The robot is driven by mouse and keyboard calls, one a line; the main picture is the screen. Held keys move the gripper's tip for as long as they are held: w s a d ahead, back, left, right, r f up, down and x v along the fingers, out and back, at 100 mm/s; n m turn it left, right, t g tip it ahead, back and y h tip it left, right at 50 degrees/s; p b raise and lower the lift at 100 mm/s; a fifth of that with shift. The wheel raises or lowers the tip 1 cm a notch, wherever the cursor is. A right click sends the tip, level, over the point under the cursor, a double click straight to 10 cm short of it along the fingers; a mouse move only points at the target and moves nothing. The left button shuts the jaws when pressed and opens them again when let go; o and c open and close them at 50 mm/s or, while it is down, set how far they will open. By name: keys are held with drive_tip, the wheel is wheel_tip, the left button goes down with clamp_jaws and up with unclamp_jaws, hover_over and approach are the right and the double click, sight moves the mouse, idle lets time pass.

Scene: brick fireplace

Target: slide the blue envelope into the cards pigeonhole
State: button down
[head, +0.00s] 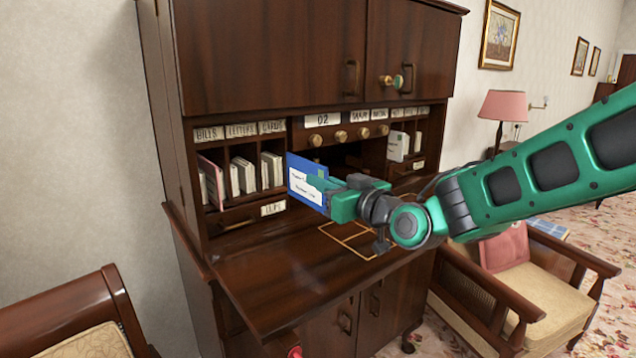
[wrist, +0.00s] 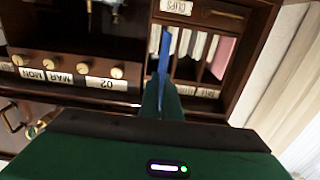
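The blue envelope (head: 294,170) has a white label and is held upright in my gripper (head: 318,188), which is shut on its near end. In the wrist view the envelope (wrist: 163,60) shows edge-on as a thin blue strip. The cards pigeonhole (head: 271,128) is the right one of three labelled slots on the desk's left side and holds white envelopes. In the head view the envelope is just right of this pigeonhole, in front of the desk's middle opening. The wrist view is upside down, with the slots right of the envelope.
The bills (head: 207,134) and letters (head: 241,130) slots hold more envelopes, a pink one among them. Small brass-knobbed drawers (head: 340,136) sit right of the slots. The fold-down desk top (head: 270,285) is bare around a gold outline. An armchair (head: 530,260) stands at the right.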

drive_tip(key=shift+f+x, duration=0.2)
drive_tip(key=shift+x, duration=2.45)
drive_tip(key=x, duration=1.2)
drive_tip(key=shift+w+a+f, duration=0.15)
drive_tip(key=shift+a+f, duration=0.05)
drive_tip(key=c, duration=1.9)
unclamp_jaws()
